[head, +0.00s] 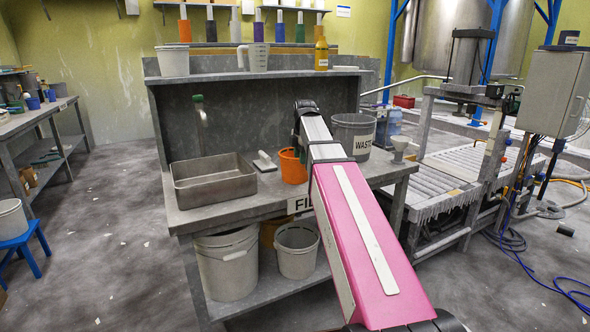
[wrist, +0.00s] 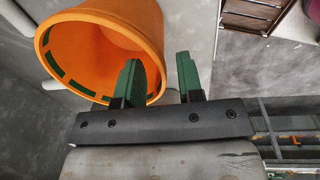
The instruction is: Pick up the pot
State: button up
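The orange pot (head: 292,166) stands on the grey workbench, just left of my arm, which hides its right side in the head view. In the wrist view the pot (wrist: 90,45) fills the upper left, its open mouth towards the camera. My gripper (wrist: 157,62) is open, with its two green fingers apart. The left finger overlaps the pot's mouth and the right finger is outside it. The pot's right edge lies between them in the picture. I cannot tell whether either finger touches the pot. The gripper's fingers do not show clearly in the head view.
A metal tray (head: 214,182) and a grey-handled scraper (head: 264,161) lie left of the pot. A grey WASTE bucket (head: 351,132) stands to the right, near a funnel (head: 399,149). A shelf (head: 280,73) holding containers rises behind. Buckets stand on the lower shelf.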

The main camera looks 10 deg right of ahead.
aim_at(301, 170)
jog(key=shift+w+a+f, duration=0.1)
jog(key=shift+a+f, duration=0.1)
jog(key=shift+f, duration=1.7)
grip_shut()
jog(key=shift+r, duration=0.1)
